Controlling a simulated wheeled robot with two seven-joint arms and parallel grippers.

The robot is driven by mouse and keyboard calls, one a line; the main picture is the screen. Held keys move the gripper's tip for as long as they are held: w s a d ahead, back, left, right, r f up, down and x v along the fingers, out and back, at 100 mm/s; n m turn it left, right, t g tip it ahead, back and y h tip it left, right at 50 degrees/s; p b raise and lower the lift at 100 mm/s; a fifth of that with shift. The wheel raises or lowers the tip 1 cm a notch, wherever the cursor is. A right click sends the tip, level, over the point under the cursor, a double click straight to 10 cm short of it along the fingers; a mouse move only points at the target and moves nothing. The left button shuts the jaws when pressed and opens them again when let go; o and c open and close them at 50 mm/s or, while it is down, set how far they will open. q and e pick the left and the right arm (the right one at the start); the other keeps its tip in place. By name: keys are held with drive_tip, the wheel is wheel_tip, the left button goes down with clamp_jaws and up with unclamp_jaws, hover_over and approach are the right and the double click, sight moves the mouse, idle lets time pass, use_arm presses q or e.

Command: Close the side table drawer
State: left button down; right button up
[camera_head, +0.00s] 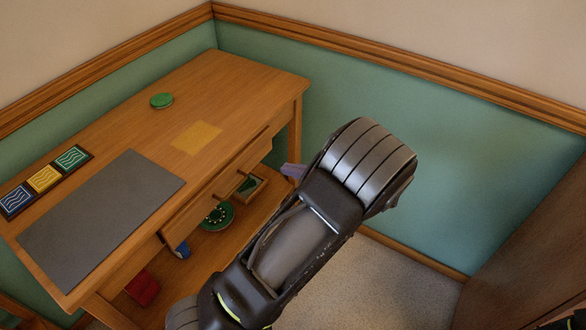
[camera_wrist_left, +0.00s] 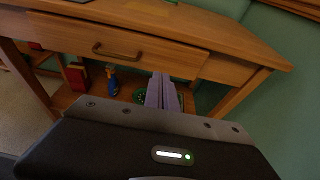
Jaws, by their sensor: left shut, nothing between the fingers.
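The wooden side table (camera_head: 215,85) stands against the green wall in the head view. Its drawer front (camera_head: 188,217) is below the tabletop and appears to stick out a little from the frame. In the left wrist view the drawer front (camera_wrist_left: 72,38) shows with a dark curved handle (camera_wrist_left: 117,51), standing out from the frame beside it. My left gripper (camera_head: 292,171) is shut and empty, apart from the table's near right end in the head view. In the left wrist view its fingers (camera_wrist_left: 164,92) are together, below the drawer front's right part. My right gripper is out of view.
A grey mat (camera_head: 103,215), colored tiles (camera_head: 45,179) and a green round thing (camera_head: 161,101) are on the tabletop. A lower shelf holds a green plate (camera_head: 218,216) and a red object (camera_head: 143,288). A brown wooden panel (camera_head: 535,245) stands at right; carpet (camera_head: 375,285) between is clear.

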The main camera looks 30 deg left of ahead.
sight(248, 153)
use_arm(q)
drive_tip(key=x, duration=1)
drive_tip(key=shift+a+r, duration=0.3)
drive_tip(key=shift+r, duration=0.05)
drive_tip(key=shift+a, duration=0.4)
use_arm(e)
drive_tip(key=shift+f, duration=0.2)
use_arm(q)
drive_tip(key=a, duration=0.3)
drive_tip(key=shift+s+a, duration=0.15)
drive_tip(key=shift+a, duration=0.2)
drive_tip(key=shift+a+r, duration=0.15)
drive_tip(key=shift+a, duration=0.1)
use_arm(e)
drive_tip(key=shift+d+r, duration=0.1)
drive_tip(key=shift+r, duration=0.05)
